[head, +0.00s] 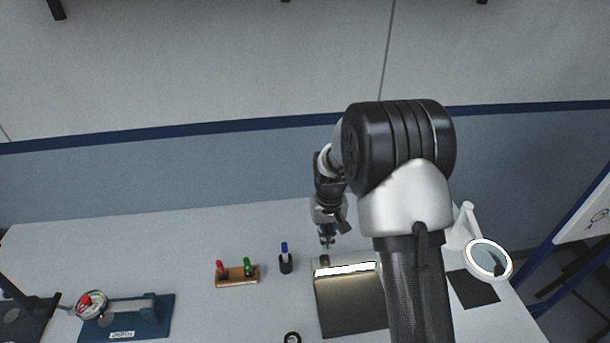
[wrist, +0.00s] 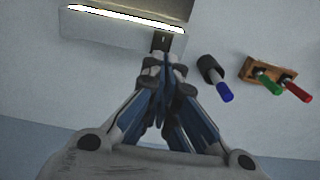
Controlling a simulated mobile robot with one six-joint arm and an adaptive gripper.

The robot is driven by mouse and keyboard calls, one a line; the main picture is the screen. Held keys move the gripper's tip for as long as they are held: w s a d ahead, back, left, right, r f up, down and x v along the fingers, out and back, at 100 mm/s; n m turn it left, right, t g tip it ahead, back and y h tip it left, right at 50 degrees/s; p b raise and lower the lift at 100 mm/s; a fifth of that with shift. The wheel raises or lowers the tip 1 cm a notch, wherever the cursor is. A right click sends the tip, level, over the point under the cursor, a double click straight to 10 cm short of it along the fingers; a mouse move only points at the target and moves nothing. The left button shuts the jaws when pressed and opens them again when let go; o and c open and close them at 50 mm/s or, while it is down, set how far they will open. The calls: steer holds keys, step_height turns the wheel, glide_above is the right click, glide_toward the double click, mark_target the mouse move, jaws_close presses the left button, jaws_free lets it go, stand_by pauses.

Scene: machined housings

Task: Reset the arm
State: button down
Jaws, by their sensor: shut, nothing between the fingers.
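My gripper (head: 327,241) hangs from my arm above the back of the table, just behind a metal housing (head: 350,303). It also shows in the wrist view (wrist: 165,62), with its fingertips together and nothing between them. The fingers point down toward the housing's edge, where a small dark block (wrist: 160,41) shows just beyond the tips. I cannot tell whether the tips touch that block. My arm hides the right part of the housing in the head view.
Left of the housing stand a blue-capped marker in a dark holder (head: 286,263) and a wooden block (head: 237,277) with red and green items. A blue fixture (head: 140,318) lies at the left, a ring-lit magnifier (head: 489,260) at the right.

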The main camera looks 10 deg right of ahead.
steer(key=s+r+t+b, duration=0.1)
steer(key=s+r+b, duration=0.1)
steer(key=s+r, duration=0.45)
steer(key=s+r+t+b, duration=0.15)
steer(key=s+r, duration=0.25)
steer(key=r, duration=0.6)
steer(key=s+r+t+b, duration=0.2)
steer(key=s+b, duration=0.1)
steer(key=s, duration=1.6)
steer(key=shift+s, duration=0.3)
